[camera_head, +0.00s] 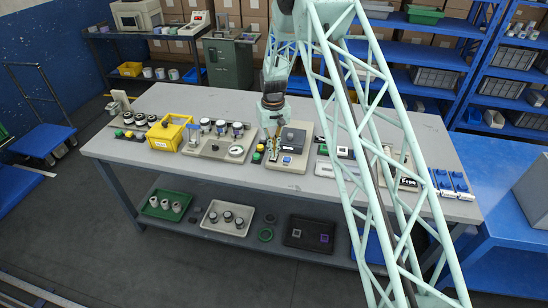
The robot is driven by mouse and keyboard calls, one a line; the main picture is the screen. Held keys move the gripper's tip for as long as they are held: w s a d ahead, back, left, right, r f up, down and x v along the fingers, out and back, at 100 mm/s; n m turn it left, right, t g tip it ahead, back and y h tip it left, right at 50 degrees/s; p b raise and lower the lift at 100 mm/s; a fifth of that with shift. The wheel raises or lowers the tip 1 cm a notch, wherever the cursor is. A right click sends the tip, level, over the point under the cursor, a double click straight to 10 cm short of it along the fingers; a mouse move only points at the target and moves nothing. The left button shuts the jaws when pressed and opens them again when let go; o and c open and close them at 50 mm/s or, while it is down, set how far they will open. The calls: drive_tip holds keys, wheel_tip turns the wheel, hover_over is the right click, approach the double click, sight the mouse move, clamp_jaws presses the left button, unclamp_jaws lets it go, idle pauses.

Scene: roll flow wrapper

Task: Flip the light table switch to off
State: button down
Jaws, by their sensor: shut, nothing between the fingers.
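A beige panel (302,157) lies near the middle of the grey workbench. It carries a dark, flat box-like device (293,138) and a small blue-and-white part (287,160) near its front edge. I cannot tell for certain which part is the light table or its switch, or how the switch is set. My gripper (270,149) points down over the left side of this panel, left of the dark device. It is shut with nothing in it. Whether its tips touch anything is too small to tell, and it hides part of the panel's left side.
Blue clamp-like parts (451,183) stand at the bench's right end. My lattice arm link crosses the right side. The bench's front strip is mostly clear.

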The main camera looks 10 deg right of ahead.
drive_tip(key=shift+f+b, duration=0.55)
drive_tip(key=shift+f, duration=0.55)
idle(1.4)
drive_tip(key=shift+r+p, duration=0.95)
drive_tip(key=shift+r, duration=2.55)
drive_tip(key=shift+r, duration=0.1)
